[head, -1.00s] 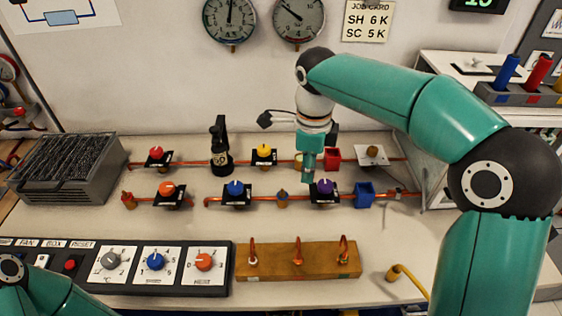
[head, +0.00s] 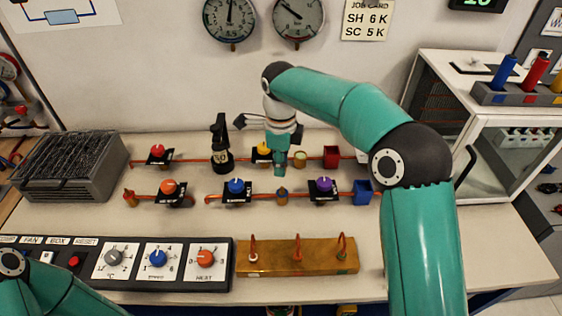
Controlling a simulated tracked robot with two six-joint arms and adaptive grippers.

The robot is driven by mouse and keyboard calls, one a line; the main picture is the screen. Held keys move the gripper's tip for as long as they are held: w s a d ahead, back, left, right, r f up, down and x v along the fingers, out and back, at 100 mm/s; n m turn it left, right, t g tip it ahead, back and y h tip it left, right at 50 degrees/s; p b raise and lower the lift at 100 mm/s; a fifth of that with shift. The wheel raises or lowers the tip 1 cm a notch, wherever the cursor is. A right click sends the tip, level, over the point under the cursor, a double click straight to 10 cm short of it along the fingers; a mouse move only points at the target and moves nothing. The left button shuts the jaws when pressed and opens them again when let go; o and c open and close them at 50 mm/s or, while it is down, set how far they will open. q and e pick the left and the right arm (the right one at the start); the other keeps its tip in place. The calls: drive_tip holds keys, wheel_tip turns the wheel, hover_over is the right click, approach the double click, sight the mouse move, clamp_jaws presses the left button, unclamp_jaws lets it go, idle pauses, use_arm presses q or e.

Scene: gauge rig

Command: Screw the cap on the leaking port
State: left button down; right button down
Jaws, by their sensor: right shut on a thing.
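My right gripper (head: 280,167) points down over the back of the bench, between the yellow-knobbed valve (head: 263,149) and a small pale round fitting (head: 300,159). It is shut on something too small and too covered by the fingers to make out. Below it, on the front copper pipe, stands a small blue and orange fitting (head: 282,196). I cannot tell which port leaks, and no loose cap is clearly visible. My left arm shows at the lower left, but its gripper is out of view.
Valves with red (head: 157,151), orange (head: 168,187), blue (head: 236,187) and purple (head: 323,186) knobs line the pipes. A red box (head: 331,157) and a blue box (head: 362,192) stand right. A wooden block (head: 275,264) and dial panel (head: 132,284) lie in front.

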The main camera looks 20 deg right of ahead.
drive_tip(key=shift+f+b, duration=1.65)
drive_tip(key=shift+f, duration=0.95)
drive_tip(key=shift+f, duration=0.15)
drive_tip(key=shift+f+b, duration=0.75)
drive_tip(key=shift+f, duration=0.2)
drive_tip(key=shift+f, duration=0.15)
idle(0.5)
